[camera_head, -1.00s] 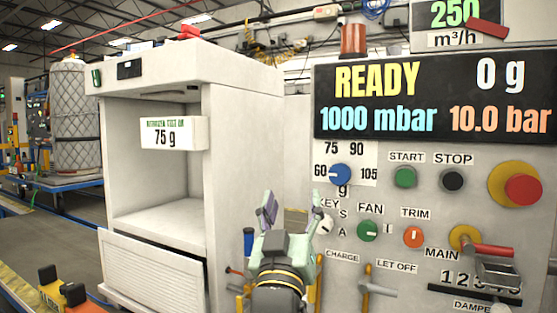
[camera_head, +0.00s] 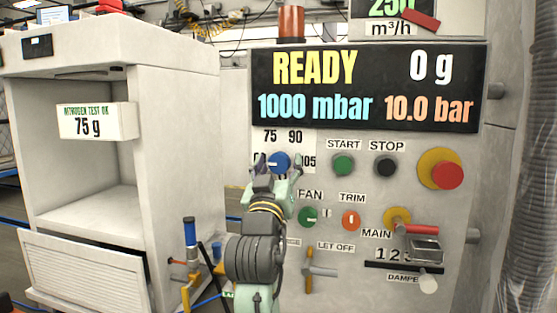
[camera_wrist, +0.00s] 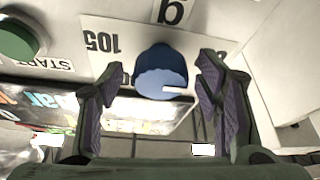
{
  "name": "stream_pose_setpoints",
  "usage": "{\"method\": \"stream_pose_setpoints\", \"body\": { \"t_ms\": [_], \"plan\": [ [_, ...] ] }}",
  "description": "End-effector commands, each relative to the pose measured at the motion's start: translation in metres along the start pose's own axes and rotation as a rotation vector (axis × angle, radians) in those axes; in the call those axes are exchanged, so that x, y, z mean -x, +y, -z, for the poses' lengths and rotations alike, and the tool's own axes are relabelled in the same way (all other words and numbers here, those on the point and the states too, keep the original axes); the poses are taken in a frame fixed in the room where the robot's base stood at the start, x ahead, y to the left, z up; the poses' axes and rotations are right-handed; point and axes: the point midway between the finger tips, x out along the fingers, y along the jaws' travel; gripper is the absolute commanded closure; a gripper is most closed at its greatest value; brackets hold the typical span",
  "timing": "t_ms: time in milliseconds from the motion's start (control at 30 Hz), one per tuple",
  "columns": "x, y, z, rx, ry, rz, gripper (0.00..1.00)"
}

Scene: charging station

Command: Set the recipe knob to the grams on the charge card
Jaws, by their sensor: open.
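The blue recipe knob (camera_head: 279,160) sits on the panel among the labels 60, 75, 90 and 105. Its white mark points left, towards 60. The charge card (camera_head: 97,122) on the white cabinet reads 75 g. My gripper (camera_head: 278,169) is open in front of the knob and partly covers the 60 and 105 labels. In the wrist view, the knob (camera_wrist: 161,66) shows upside down between the two spread fingers (camera_wrist: 161,75), with a gap on each side. Its white mark (camera_wrist: 176,90) is at the lower right there.
The display (camera_head: 365,88) reads READY, 0 g, 1000 mbar and 10.0 bar. The green START (camera_head: 343,165) and black STOP (camera_head: 385,167) buttons lie right of the knob. The FAN knob (camera_head: 308,216) and TRIM knob (camera_head: 350,220) are below, close to my arm.

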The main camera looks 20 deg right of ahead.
Motion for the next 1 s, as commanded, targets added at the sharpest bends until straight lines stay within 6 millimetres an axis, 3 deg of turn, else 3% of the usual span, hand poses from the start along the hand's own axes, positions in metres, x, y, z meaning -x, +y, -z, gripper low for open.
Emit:
{"method": "stream_pose_setpoints", "body": {
  "t_ms": [333,1000],
  "plan": [
    [-0.0043,-0.0002,-0.0002,0.000,0.001,0.000,0.41],
    [-0.0041,-0.0002,-0.0003,0.000,0.001,0.000,0.85]
  ]
}}
